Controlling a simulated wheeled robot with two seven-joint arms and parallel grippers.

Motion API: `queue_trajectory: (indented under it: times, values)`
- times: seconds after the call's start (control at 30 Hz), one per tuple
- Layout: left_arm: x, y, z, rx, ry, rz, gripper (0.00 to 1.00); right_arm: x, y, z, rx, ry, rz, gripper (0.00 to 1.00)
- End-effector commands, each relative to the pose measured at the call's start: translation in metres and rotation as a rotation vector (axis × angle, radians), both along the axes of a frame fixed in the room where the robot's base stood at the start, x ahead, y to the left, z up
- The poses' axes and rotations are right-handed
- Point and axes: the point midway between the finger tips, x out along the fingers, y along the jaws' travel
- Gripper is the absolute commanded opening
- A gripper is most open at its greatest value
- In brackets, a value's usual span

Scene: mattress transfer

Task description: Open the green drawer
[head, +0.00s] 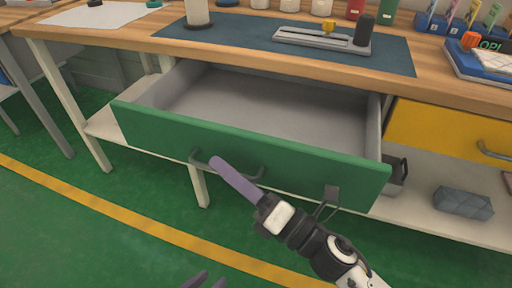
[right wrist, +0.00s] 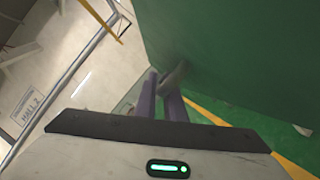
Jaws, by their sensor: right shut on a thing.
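The green drawer (head: 290,165) is pulled well out from under the workbench, and its grey inside looks empty. Its grey bar handle (head: 258,173) is on the front panel. My right gripper (head: 217,163) is shut on the left part of this handle. In the right wrist view, the purple fingers (right wrist: 160,84) meet the handle (right wrist: 176,76) beside the green front panel (right wrist: 225,60). My left gripper (head: 206,282) shows only its fingertips at the bottom edge of the head view. They are apart, below the drawer and clear of it.
The wooden workbench top (head: 110,42) carries a blue mat (head: 230,30) with a grey tool on it. A yellow drawer (head: 440,132) is at the right, shut. A grey box (head: 463,202) lies on the lower shelf. The green floor in front is clear.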

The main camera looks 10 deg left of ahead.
Motion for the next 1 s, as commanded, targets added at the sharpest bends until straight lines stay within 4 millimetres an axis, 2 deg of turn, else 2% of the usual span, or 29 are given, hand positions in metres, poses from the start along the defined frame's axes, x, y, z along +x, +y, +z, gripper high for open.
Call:
queue_trajectory:
  times: [0.13,0.47,0.5,0.77,0.87,1.0]
  values:
    - [0.000,0.000,0.000,0.002,0.002,-0.002,0.31,-0.008,0.006,0.000,-0.001,-0.002,0.011,0.00]
    - [0.000,0.000,0.000,0.002,0.004,-0.002,0.31,-0.009,0.006,0.000,-0.001,-0.002,0.011,0.00]
    - [0.000,0.000,0.000,0.002,0.004,-0.002,0.31,-0.009,0.006,0.000,-0.001,-0.002,0.011,0.16]
    - [-0.001,0.000,0.000,0.002,0.004,-0.002,0.31,-0.008,0.005,-0.001,-0.001,-0.001,0.010,0.17]
    - [-0.001,0.000,0.000,0.002,0.004,-0.002,0.31,-0.010,0.002,-0.002,-0.002,0.000,0.010,0.17]
    - [-0.001,0.000,0.000,0.002,0.004,-0.002,0.31,-0.019,-0.014,-0.007,-0.002,0.002,0.009,0.17]
